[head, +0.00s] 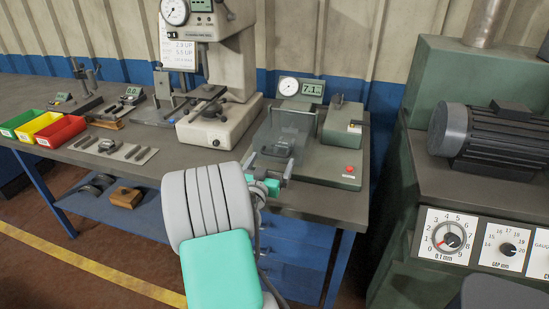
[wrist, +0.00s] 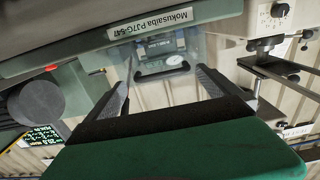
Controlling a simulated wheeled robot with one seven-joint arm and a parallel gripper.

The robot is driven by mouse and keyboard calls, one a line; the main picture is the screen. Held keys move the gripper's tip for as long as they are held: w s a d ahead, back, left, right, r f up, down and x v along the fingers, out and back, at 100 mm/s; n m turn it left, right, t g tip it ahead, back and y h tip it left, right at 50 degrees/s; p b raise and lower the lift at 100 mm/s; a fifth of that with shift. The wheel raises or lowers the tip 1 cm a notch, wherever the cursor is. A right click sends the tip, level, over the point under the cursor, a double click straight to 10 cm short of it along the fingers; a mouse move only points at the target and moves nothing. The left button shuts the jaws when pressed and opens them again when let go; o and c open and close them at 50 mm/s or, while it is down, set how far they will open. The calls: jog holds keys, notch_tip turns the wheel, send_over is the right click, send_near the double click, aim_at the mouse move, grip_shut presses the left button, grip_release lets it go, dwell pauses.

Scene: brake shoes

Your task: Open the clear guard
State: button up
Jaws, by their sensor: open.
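The clear guard (head: 290,126) is a see-through pane on the green-grey machine on the bench.
A dial and 7.1 display (head: 301,88) stand behind the guard, and a red button (head: 349,169) is at the machine's right front. A tall press (head: 222,75) stands left. Coloured bins (head: 44,130) are far left. A motor cabinet (head: 470,190) stands right.

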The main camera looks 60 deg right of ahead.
aim_at(275, 155)
jog(key=d, duration=0.4)
jog(key=shift+w+d, duration=0.1)
jog(key=shift+w, duration=0.2)
